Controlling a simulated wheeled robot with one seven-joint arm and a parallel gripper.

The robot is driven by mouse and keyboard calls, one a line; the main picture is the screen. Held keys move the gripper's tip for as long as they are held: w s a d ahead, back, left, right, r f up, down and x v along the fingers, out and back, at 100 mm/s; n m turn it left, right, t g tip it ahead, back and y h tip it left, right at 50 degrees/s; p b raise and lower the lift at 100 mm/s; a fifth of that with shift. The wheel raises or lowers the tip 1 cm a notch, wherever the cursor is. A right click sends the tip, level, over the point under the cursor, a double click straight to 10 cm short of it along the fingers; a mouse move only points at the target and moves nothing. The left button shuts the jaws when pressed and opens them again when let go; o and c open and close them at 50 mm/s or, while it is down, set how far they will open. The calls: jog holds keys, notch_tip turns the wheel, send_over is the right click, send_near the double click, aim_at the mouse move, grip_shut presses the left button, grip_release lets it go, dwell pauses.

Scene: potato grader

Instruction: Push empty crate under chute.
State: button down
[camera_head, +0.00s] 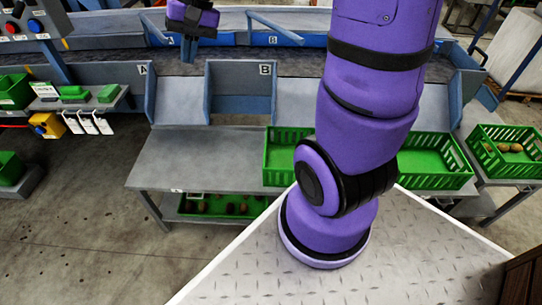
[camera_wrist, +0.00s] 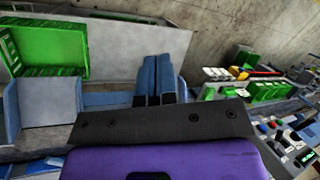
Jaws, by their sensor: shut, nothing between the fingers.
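My gripper (camera_head: 188,60) hangs above the grader's back channel, near chute A, with its fingers pointing down. In the wrist view its two blue fingers (camera_wrist: 155,75) lie side by side, shut and empty. Chute A (camera_head: 178,100) and chute B (camera_head: 240,90) open onto the grey table. An empty-looking green crate (camera_head: 279,172) stands on the table right of chute B, partly hidden by my arm. A green crate, apparently the same one, shows at upper left in the wrist view (camera_wrist: 52,50). Another empty-looking green crate (camera_head: 435,160) stands farther right. My gripper touches no crate.
The grey table (camera_head: 200,155) is bare below chutes A and B. A crate of potatoes (camera_head: 505,150) stands at the far right. Another crate with potatoes (camera_head: 220,207) is on the lower shelf. A side shelf (camera_head: 85,100) with green boxes stands left. My arm blocks the middle.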

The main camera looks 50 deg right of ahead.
jog(key=w+d+f+m+y, duration=0.35)
jog(key=w+f, duration=0.45)
jog(key=f, duration=0.3)
jog(key=w+d+f+m+t+y, duration=0.1)
jog(key=w+d+f+m+t, duration=0.4)
jog(key=f, duration=0.7)
jog(key=d+f+m+t+y, duration=0.2)
jog(key=f+m+t, duration=0.2)
jog(key=f+m, duration=0.55)
jog(key=w+d+f+m+t+y, duration=0.1)
jog(key=w+d+f+m+t, duration=0.3)
jog(key=f, duration=0.9)
jog(key=s+d+m, duration=0.1)
jog(key=s+d, duration=1.2)
jog(key=s, duration=0.4)
notch_tip(320, 180, down, 10)
jog(key=a, duration=0.1)
jog(key=shift+w+f, duration=0.25)
jog(key=shift+w, duration=0.1)
